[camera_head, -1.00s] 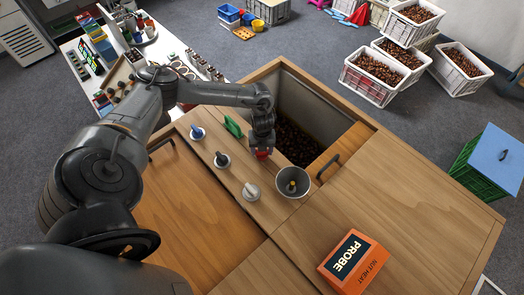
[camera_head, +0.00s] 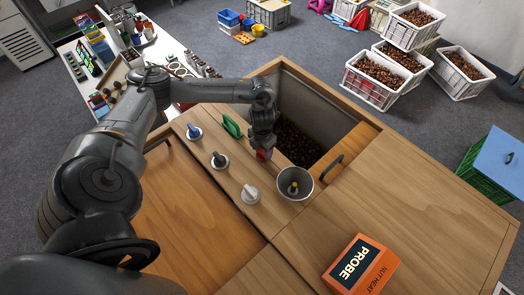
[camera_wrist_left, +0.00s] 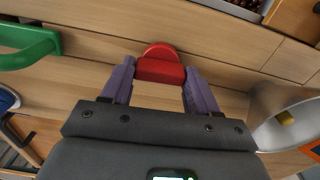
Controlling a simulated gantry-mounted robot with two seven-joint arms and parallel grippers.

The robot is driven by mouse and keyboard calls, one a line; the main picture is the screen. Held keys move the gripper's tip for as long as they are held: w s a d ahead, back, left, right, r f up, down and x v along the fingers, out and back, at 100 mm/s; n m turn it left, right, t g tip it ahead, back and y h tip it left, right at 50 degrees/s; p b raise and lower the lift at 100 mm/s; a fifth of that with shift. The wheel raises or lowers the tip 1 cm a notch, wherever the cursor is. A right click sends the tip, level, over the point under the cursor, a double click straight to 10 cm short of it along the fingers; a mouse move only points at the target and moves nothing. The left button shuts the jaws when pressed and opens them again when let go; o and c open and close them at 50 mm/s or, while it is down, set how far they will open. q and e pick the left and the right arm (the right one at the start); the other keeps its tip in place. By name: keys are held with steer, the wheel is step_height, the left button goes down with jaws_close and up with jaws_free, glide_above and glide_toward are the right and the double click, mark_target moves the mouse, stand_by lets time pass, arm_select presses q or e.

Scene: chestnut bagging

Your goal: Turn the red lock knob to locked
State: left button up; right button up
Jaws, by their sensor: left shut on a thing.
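The red lock knob (camera_wrist_left: 160,70) sits on the wooden counter (camera_wrist_left: 225,75) between the two fingers of my left gripper (camera_wrist_left: 160,85) in the left wrist view. The fingers are shut on its grip bar. In the head view the left gripper (camera_head: 263,150) points down at the counter's edge by the open bin, and a bit of the red knob (camera_head: 262,155) shows under it. The rest of the knob is hidden by the gripper there. My right gripper is in neither view.
A green handle (camera_head: 232,126) stands left of the knob, and a metal cup (camera_head: 295,183) to its right. Blue (camera_head: 194,132), black (camera_head: 219,160) and white (camera_head: 250,194) knobs line the counter. Behind is an open bin of chestnuts (camera_head: 298,143). An orange probe box (camera_head: 360,265) lies in front.

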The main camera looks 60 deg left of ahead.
arm_select(q)
steer(key=shift+r+m, duration=0.1)
steer(key=shift+m, duration=0.3)
steer(key=o, duration=1.1)
steer(key=shift+c, duration=0.2)
steer(key=shift+r+b, duration=0.3)
steer(key=shift+r, duration=0.2)
step_height(320, 180, up, 4)
steer(key=shift+r, duration=0.15)
step_height(320, 180, up, 6)
steer(key=p, duration=0.3)
steer(key=shift+f, duration=0.25)
